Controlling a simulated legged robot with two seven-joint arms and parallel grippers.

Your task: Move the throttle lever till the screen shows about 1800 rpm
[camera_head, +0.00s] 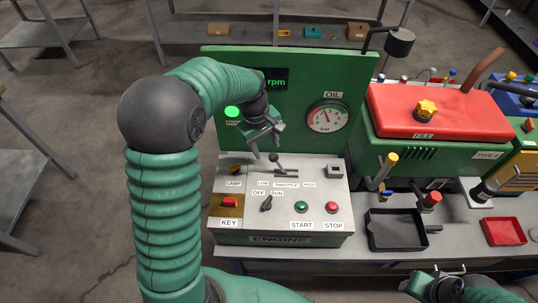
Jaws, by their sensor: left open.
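The throttle lever (275,160) stands up from a slot in the sloped engine panel (325,190), between the LOW and HIGH labels and nearer LOW. My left gripper (270,137) is open just above and to the left of the lever, apart from it as far as I can see. The screen (275,79) on the green upright board is partly hidden by my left arm; only "rpm" shows and the number is hidden. My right gripper (448,276) is at the bottom right edge; its jaws are not clear.
The panel holds a KEY switch (230,204), an OFF/RUN switch (267,203), a green START button (301,207) and a red STOP button (332,207). An OIL gauge (328,117) and lit green lamp (232,112) are on the board. A black tray (372,240) lies to the right.

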